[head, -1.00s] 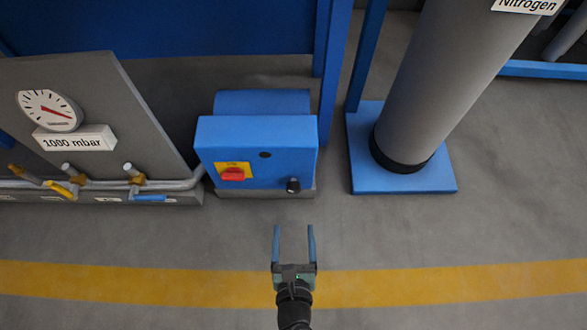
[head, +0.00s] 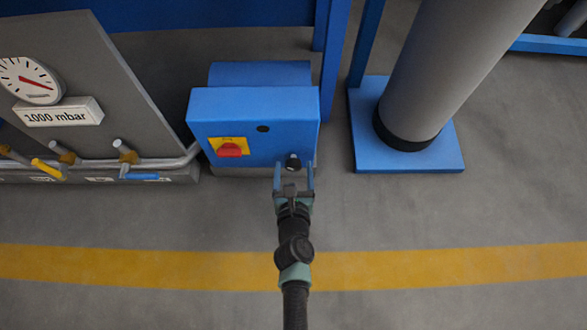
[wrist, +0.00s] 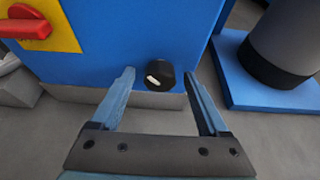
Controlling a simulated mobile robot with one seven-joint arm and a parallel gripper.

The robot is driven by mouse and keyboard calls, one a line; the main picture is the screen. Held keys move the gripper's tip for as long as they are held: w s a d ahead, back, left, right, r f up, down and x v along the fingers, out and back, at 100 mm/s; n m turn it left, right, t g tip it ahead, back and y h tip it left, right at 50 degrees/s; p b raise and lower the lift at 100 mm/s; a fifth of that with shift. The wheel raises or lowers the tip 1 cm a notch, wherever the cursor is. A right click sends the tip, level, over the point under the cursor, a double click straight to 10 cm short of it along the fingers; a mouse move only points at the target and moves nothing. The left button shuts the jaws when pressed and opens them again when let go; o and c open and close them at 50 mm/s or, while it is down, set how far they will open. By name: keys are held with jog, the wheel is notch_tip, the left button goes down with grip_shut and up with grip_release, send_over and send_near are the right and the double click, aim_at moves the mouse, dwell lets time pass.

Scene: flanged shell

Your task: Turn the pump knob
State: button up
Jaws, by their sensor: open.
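The pump knob is a small black knob (head: 293,161) with a white mark, low on the right of the blue box's front (head: 240,110). In the wrist view the knob (wrist: 160,75) sits beyond and between my two fingertips, with its white mark tilted. My gripper (head: 294,168) is open, with its fingers pointing at the box's lower right. In the wrist view my gripper (wrist: 160,82) shows a gap on both sides of the knob, and neither finger appears to touch it. How far the fingertips are from the box face is hard to tell.
A red switch on a yellow plate (head: 230,147) is left of the knob. A grey column on a blue base (head: 445,155) stands to the right. A panel with a gauge (head: 30,80) and valves is at the left. Open floor with a yellow stripe (head: 130,270) lies in front.

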jog(key=shift+w, duration=0.2)
jog(key=shift+c, duration=0.2)
grip_shut()
jog(key=shift+f, duration=0.15)
jog(key=shift+n+b, duration=0.3)
jog(key=shift+b, duration=0.15)
jog(key=shift+a+n+h+b, duration=0.2)
jog(key=shift+n+h+b, duration=0.8)
jog(key=shift+b, duration=0.05)
jog(key=shift+a+n+t+h+b, duration=0.15)
jog(key=shift+n+h+b, duration=0.3)
jog(key=shift+n, duration=0.45)
jog(key=shift+n+t+h+b, duration=0.2)
jog(key=shift+n+h, duration=0.35)
jog(key=shift+n, duration=0.35)
